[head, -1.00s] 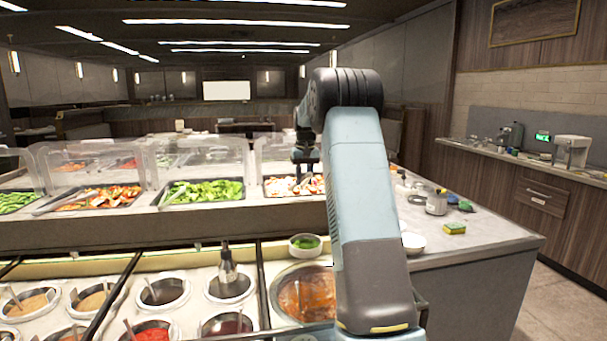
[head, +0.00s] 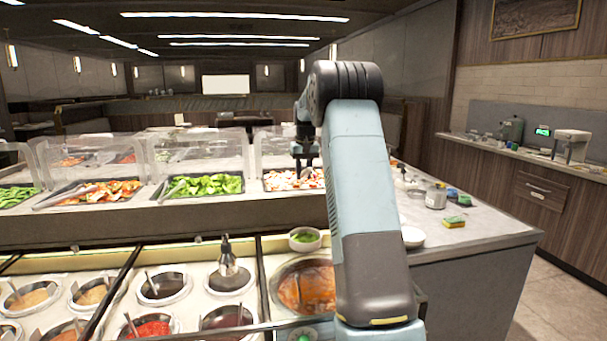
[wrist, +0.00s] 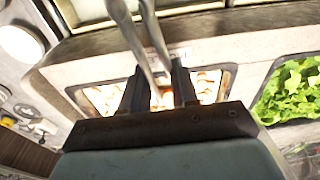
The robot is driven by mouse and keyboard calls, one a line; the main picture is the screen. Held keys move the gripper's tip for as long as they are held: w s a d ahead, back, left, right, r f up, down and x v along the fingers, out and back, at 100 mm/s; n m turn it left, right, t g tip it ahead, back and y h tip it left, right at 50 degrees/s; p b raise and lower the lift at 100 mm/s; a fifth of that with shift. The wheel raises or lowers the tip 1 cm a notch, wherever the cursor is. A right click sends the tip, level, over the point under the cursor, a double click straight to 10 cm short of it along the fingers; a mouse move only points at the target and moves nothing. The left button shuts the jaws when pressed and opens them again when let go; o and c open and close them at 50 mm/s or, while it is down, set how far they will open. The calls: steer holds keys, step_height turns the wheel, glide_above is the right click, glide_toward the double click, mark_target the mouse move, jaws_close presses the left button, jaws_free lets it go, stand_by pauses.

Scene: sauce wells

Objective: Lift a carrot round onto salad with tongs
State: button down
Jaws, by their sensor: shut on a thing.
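My gripper (wrist: 160,88) is shut on metal tongs (wrist: 128,28) in the wrist view. The tongs' two arms run from between the fingers toward the top of the picture. Behind the fingers is a pan of pale orange and white pieces (wrist: 208,84); I cannot pick out a single carrot round. In the head view my gripper (head: 305,155) is above this pan (head: 280,185), partly hidden by my arm. Green leafy salad (head: 205,187) fills the pan to its left; it shows at the right of the wrist view (wrist: 290,92). A small bowl with green contents (head: 305,239) stands nearer me.
Clear guards (head: 200,157) stand over the pans. Sauce wells (head: 163,288) with ladles and a pump bottle (head: 228,256) fill the near counter. A white bowl (head: 412,237), sponge (head: 454,221) and jar (head: 436,196) are on the right counter, which has free room.

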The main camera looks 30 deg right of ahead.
step_height(320, 180, up, 12)
stand_by(0.9)
steer(key=shift+f, duration=0.1)
steer(key=s+a+f, duration=0.2)
steer(key=s+f, duration=0.1)
steer(key=s, duration=0.4)
steer(key=s+a+f, duration=0.3)
steer(key=s+f, duration=0.1)
steer(key=s, duration=0.4)
steer(key=s+a+f, duration=0.3)
steer(key=s, duration=0.5)
steer(key=shift+s+a+f, duration=0.15)
steer(key=shift+s+f, duration=0.05)
step_height(320, 180, down, 9)
stand_by(0.4)
